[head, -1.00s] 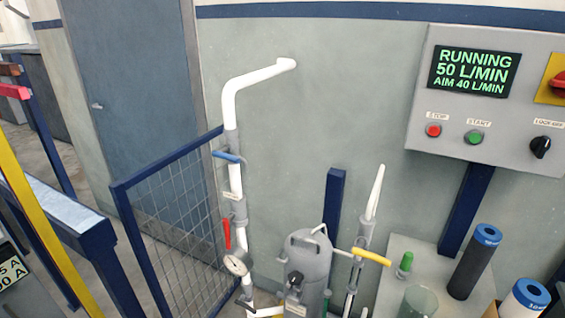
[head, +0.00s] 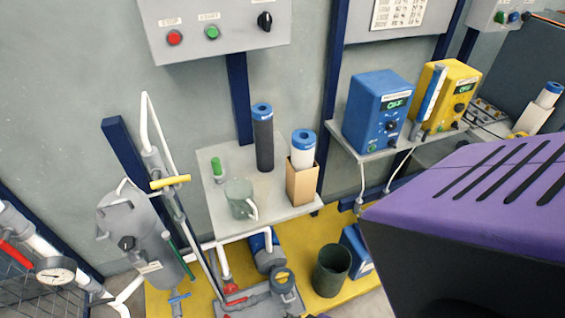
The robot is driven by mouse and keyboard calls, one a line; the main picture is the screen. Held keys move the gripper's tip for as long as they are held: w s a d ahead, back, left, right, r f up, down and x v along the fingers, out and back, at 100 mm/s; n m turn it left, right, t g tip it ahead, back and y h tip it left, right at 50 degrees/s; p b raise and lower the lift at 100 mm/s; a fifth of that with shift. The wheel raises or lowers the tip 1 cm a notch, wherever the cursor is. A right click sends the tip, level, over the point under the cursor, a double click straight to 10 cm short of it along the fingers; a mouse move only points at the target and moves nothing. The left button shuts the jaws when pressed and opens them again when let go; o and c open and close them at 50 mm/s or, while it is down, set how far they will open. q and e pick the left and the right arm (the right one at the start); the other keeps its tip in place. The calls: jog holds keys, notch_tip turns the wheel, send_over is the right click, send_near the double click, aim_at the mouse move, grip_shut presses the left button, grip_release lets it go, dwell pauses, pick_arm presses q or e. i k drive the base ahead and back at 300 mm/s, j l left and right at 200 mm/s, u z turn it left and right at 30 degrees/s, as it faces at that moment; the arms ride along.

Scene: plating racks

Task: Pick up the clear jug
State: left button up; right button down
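The clear jug (head: 238,197) is a greenish see-through vessel with a pale handle on its right side. It stands upright on a small light grey shelf (head: 275,222), near the front left of the shelf. Neither of my grippers shows in the head view. A large purple and black part of my own body fills the lower right of the view.
On the shelf stand a small green-topped item (head: 217,168), a dark cylinder with a blue cap (head: 263,140) and a white cartridge in a cardboard box (head: 301,172). A grey vessel with pipes (head: 135,235) is at left. A dark green bucket (head: 331,270) stands below right.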

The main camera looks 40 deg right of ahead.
aim_at(239, 192)
jog(key=z, duration=0.85)
